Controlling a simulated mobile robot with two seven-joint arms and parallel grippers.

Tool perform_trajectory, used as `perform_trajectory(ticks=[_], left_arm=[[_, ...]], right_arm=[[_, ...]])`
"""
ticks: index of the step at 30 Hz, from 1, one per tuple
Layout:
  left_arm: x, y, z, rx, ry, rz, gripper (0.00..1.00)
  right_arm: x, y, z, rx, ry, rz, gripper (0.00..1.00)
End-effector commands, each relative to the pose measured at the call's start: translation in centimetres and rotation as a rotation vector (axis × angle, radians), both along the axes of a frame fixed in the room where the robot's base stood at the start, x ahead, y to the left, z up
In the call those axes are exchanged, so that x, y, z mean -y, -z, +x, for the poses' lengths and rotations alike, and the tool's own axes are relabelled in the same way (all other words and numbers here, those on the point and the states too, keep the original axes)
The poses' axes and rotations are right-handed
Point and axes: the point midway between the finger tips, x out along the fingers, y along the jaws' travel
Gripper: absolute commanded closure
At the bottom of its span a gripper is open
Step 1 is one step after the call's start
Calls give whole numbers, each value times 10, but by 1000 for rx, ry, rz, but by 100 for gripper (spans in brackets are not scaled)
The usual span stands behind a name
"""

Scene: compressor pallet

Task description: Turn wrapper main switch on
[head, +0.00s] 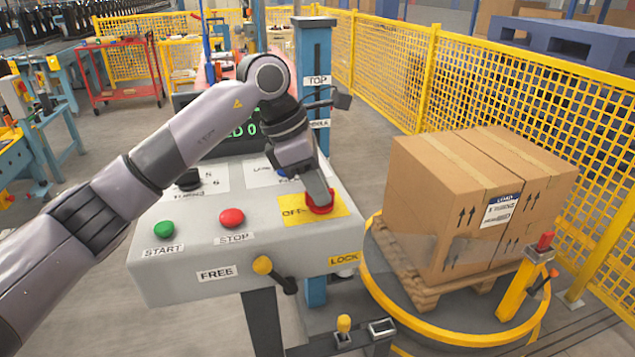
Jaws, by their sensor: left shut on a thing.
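The wrapper control panel (205,262) is a grey sloped box in the middle of the head view. Its main switch (321,208) is a red knob on a yellow plate (292,219) at the panel's right end; "OFF" can be read left of the knob. My left gripper (320,203) reaches down from above and is shut on the red knob. The gripper hides the knob's top and part of the plate, so I cannot tell which way the knob points. My right gripper is not in view.
A green START button (164,229) and a red STOP button (232,218) sit left on the panel. A carton (440,200) stands on a pallet on the round turntable (420,325) at right, before a yellow fence (500,95).

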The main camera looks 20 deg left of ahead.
Motion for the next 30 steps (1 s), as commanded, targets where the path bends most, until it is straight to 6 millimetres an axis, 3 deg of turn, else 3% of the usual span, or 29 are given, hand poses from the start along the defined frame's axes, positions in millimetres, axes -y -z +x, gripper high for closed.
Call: perform_trajectory(ticks=[30], left_arm=[[1, 3, 4, -13, 961, 4, 100]], right_arm=[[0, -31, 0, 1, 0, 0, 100]])
